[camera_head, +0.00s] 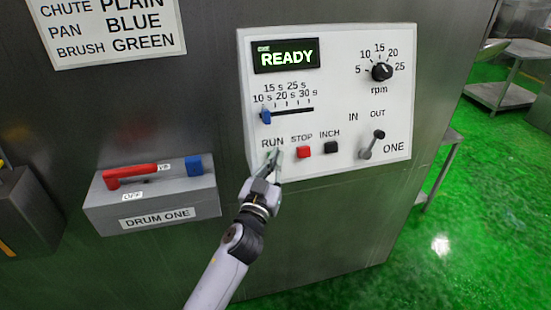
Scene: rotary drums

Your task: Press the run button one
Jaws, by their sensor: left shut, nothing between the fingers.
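The white control panel (345,60) is on the steel cabinet front, and its display (286,56) reads READY. My left gripper (275,155) is shut and empty, with its fingertips just below the RUN label, over the place of the run button. The run button itself is mostly or wholly hidden behind the fingers. I cannot tell whether the fingertips touch it. The red STOP button (303,151) is just right of my fingertips. The black INCH button (331,147) is further right. My right gripper is not in view.
A timer slider (266,117) sits above RUN. An rpm knob (382,72) and an IN/OUT lever (372,145) are at right. A DRUM ONE box (150,205) with a red handle (130,175) protrudes at left. Green floor (450,230) is clear at right.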

